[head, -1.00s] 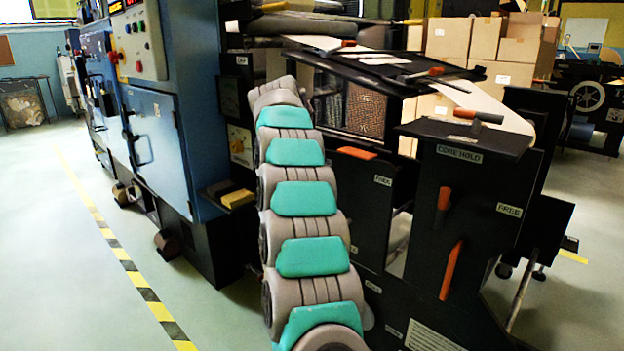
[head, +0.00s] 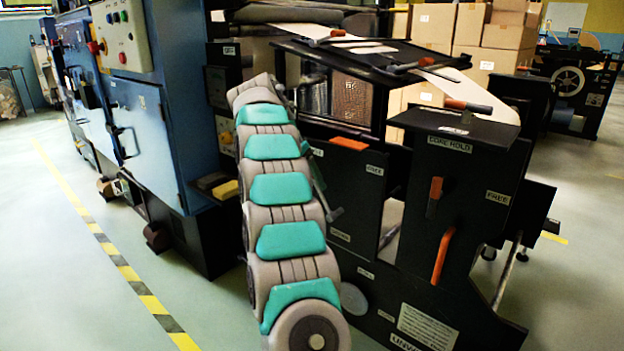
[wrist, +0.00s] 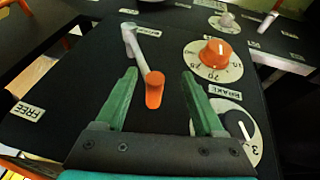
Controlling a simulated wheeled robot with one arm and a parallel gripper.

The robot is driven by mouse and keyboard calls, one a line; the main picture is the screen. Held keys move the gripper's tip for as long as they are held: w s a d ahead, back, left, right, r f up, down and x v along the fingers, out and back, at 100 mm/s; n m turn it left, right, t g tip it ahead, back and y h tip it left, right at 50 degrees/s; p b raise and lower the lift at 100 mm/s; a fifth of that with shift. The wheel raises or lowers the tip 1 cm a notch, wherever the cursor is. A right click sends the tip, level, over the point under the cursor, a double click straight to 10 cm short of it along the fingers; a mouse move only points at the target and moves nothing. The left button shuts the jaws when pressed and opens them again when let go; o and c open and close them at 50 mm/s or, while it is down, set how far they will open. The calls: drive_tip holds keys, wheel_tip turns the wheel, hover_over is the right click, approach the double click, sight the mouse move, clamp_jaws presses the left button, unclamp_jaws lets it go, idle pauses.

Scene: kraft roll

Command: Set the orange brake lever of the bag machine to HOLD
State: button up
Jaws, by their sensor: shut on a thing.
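In the wrist view an orange-ended lever (wrist: 154,90) with a grey metal arm stands on a dark panel. Its grip lies between the two green fingers of my gripper (wrist: 159,73), and the jaws are shut on it; the exact contact is hard to see. A FREE label (wrist: 28,112) is on the panel at the left. A smaller label (wrist: 148,32) by the lever's far end is too small to read surely.
An orange knob (wrist: 215,52) on a numbered dial and a black knob (wrist: 240,125) on a second dial, by a BRAKE label (wrist: 226,92), sit close to the right finger. In the head view, a CORE HOLD panel carries another orange handle (head: 435,195). Floor left of the machine is clear.

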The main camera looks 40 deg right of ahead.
drive_tip(key=shift+o, duration=1.2)
drive_tip(key=shift+a+f, duration=0.1)
drive_tip(key=shift+s+r, duration=0.1)
drive_tip(key=shift+r, duration=0.25)
drive_tip(key=shift+v, duration=1.15)
drive_tip(key=p+v, duration=0.4)
drive_tip(key=v, duration=0.1)
drive_tip(key=shift+r, duration=0.1)
drive_tip(key=shift+a, duration=0.1)
